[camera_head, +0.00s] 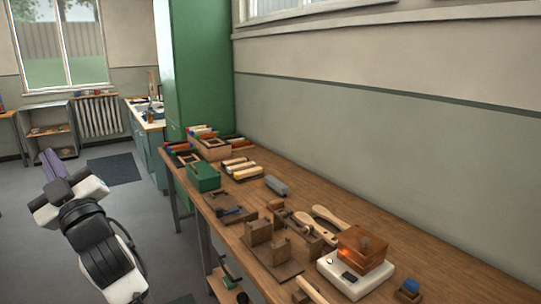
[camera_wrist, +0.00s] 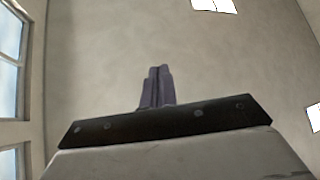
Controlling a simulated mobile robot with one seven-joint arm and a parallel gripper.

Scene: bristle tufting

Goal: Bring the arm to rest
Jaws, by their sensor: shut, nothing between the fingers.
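My gripper (camera_head: 52,163) is at the left of the head view, raised in the air over the floor and apart from the workbench. Its purple fingers point up and away. In the wrist view my gripper (camera_wrist: 158,72) shows its fingers together with nothing between them, against a plain wall and ceiling. My white and black arm runs from the bottom left of the head view up to it.
A wooden workbench (camera_head: 300,228) runs along the wall, holding a green box (camera_head: 203,177), wooden blocks, brushes and a white device (camera_head: 355,279) with a copper-brown box on it. A green cabinet (camera_head: 195,65) stands behind. Open floor (camera_head: 30,225) lies around my arm.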

